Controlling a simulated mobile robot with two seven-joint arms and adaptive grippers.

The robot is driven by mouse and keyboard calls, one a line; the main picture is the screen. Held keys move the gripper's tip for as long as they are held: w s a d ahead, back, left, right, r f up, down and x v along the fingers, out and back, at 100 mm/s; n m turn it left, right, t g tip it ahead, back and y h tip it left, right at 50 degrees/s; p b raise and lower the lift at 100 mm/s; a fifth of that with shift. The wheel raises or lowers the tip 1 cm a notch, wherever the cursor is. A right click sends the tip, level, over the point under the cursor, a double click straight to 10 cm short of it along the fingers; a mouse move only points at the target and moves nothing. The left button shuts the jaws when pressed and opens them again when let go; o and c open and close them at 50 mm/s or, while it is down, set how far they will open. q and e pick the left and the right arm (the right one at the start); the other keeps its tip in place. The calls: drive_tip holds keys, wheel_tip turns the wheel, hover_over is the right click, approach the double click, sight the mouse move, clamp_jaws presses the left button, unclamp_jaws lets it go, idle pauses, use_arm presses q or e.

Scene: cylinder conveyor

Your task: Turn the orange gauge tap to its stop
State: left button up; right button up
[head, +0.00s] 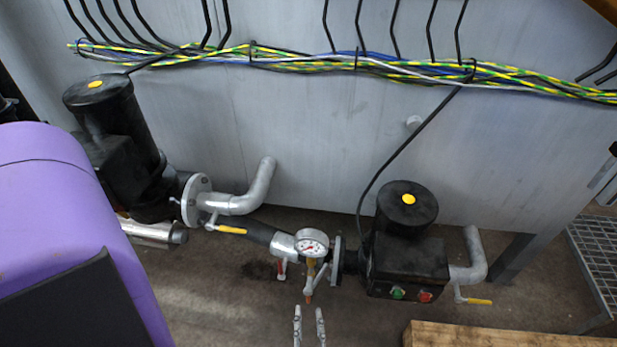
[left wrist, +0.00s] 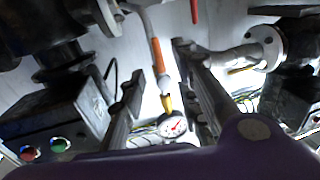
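The round pressure gauge (head: 311,243) sits on a grey pipe beside the right-hand pump in the head view, and its white dial also shows in the left wrist view (left wrist: 173,125). The orange tap (head: 309,298) is below it, near a brass fitting. In the left wrist view the orange tap handle (left wrist: 157,56) appears between my finger tips. My left gripper (head: 309,312) is open, its two fingers apart, just below the tap in the head view. I cannot tell whether a finger touches it. My right gripper is not in view.
A red handle (head: 281,270) hangs close left of the gauge. Yellow-handled valves sit on the left pipe (head: 232,230) and right pipe (head: 479,301). A black pump (head: 408,240) with green and red buttons stands right. A wooden surface (head: 480,335) lies at lower right.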

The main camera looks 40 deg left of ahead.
sight(308, 299)
use_arm(q)
drive_tip(key=x, duration=0.6)
drive_tip(key=shift+w+a, duration=0.15)
drive_tip(key=shift+w, duration=0.1)
clamp_jaws()
